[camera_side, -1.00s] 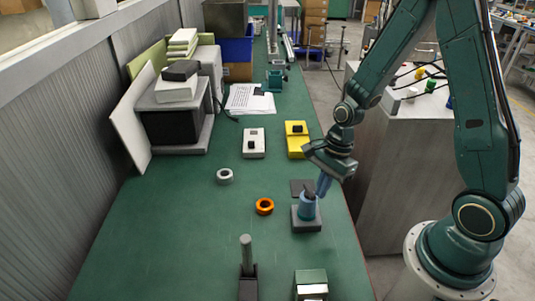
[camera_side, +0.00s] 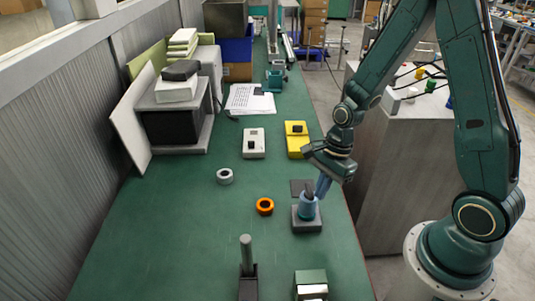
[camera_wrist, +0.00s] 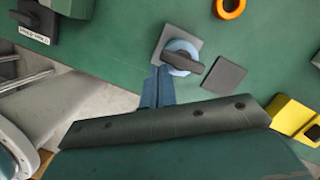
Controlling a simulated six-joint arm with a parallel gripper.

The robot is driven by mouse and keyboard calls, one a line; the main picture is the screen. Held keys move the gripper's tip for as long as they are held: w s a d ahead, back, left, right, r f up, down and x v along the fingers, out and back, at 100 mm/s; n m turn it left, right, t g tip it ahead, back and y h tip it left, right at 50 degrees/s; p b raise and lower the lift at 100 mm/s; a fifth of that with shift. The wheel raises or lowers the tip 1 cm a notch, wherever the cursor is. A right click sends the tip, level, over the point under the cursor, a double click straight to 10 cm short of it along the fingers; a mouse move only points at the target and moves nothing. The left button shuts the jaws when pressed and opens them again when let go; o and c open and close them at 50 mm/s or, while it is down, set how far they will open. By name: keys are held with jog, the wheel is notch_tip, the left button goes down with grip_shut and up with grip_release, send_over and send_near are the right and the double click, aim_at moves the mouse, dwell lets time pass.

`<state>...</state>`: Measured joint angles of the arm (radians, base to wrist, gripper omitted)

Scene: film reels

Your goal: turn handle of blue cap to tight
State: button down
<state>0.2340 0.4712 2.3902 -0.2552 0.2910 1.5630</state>
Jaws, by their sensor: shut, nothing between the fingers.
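The blue cap (camera_side: 307,210) sits on a square grey base on the green bench, near its right edge. Its dark bar handle (camera_side: 309,191) stands on top. In the wrist view the blue cap (camera_wrist: 181,46) shows with the handle (camera_wrist: 184,63) lying across it, slanting slightly down to the right. My gripper (camera_side: 320,192) has blue fingers pointing down just beside the handle. In the wrist view my gripper (camera_wrist: 158,70) is shut and empty, its tips at the handle's left end. I cannot tell whether they touch it.
A dark square plate (camera_wrist: 225,76) lies beside the base. An orange ring (camera_side: 265,206), a grey ring (camera_side: 224,176), a yellow box (camera_side: 296,140) and a white switch box (camera_side: 254,143) stand around. An upright grey post (camera_side: 246,250) is at the front. The bench's left middle is clear.

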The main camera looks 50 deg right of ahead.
jog(key=shift+w, duration=0.15)
jog(key=shift+w+a, duration=0.3)
jog(key=shift+w, duration=0.5)
jog(key=shift+s+d, duration=0.1)
jog(key=s+d+r, duration=0.4)
jog(key=s+r, duration=0.1)
jog(key=r, duration=0.4)
jog(key=shift+s+d+r, duration=0.2)
jog(key=shift+d+r, duration=0.05)
jog(key=shift+r, duration=0.1)
dwell(0.4)
